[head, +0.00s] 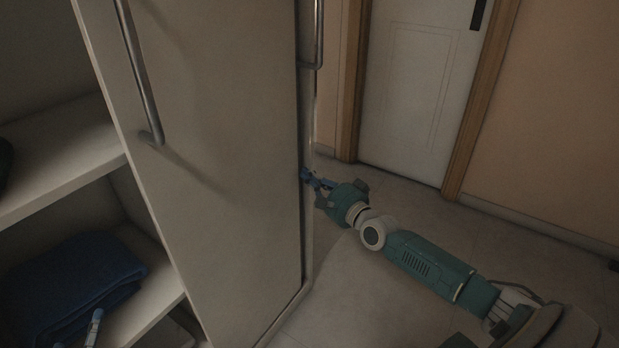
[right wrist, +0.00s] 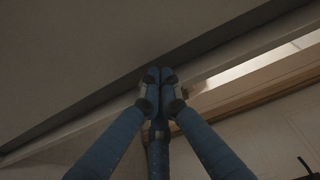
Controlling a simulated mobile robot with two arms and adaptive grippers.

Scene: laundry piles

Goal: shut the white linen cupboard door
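The white linen cupboard shows in the head view with open shelves (head: 62,190) at the left. A tall, flat white door panel (head: 225,120) stands beside them, with a metal bar handle (head: 140,75) near its left edge. A second bar handle (head: 319,35) shows past the panel's right edge. My right gripper (head: 307,176) is at that right edge, low down. In the right wrist view its blue fingertips (right wrist: 160,75) are together, up against or very near a pale panel's dark edge. I see nothing between them.
A closed white room door (head: 415,90) in a wooden frame stands behind. The tiled floor (head: 400,210) around my right arm looks clear.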

